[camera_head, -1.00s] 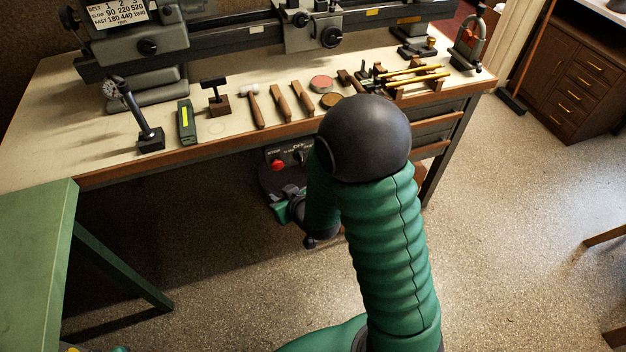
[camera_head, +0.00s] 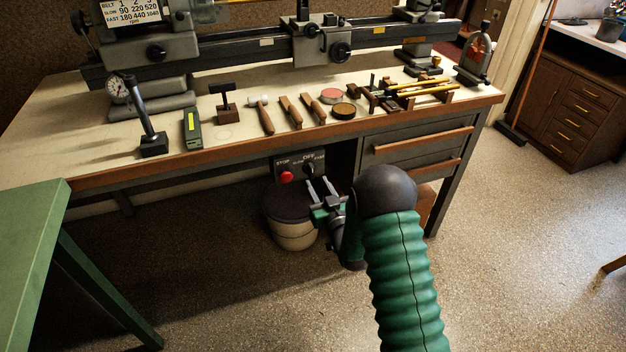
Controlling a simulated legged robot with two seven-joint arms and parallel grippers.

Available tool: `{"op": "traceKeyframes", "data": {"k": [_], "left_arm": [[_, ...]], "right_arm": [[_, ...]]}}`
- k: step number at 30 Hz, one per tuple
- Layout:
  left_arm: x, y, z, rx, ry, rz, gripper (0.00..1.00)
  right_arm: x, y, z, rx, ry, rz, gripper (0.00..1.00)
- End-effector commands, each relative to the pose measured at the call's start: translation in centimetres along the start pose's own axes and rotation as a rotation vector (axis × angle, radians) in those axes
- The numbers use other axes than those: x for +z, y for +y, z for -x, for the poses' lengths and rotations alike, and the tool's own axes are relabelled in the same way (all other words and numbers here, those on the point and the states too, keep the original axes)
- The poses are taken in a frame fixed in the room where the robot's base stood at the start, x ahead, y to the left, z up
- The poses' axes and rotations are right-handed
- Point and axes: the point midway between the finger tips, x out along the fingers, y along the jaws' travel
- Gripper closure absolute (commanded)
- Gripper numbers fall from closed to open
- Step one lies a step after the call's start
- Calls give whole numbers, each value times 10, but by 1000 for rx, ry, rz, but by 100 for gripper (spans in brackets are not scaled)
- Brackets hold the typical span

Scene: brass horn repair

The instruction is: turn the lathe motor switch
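The lathe motor switch is a small dark knob (camera_head: 309,171) on a grey switch panel (camera_head: 289,163) under the bench's front edge. The panel carries a red stop button (camera_head: 286,177) on its left and white lettering, with "OFF" above the knob. My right gripper (camera_head: 321,184) is just below the knob, its two pale fingers pointing up toward the panel. The fingers are apart with nothing visible between them. Whether a fingertip touches the knob cannot be told. My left gripper is out of view.
The lathe (camera_head: 270,50) stands on the bench (camera_head: 60,145) with hand tools along its front. A round stool or bin (camera_head: 292,232) sits below the panel, close to my gripper. Drawers (camera_head: 415,148) are right of it. A green table (camera_head: 25,230) is at left.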

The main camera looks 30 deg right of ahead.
Motion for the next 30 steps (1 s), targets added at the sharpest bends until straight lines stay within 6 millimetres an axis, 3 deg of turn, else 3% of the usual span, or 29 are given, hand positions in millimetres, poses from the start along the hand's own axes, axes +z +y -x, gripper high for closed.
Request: {"op": "traceKeyframes", "data": {"k": [6, 16, 24, 30], "left_arm": [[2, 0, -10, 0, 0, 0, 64], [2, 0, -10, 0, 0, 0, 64], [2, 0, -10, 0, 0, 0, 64], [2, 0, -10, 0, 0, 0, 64]], "right_arm": [[2, 0, -38, 0, 0, 0, 65], [0, -1, -46, 0, -1, 0, 65], [1, 0, -46, 0, -1, 0, 98], [1, 0, -46, 0, -2, 0, 100]]}}
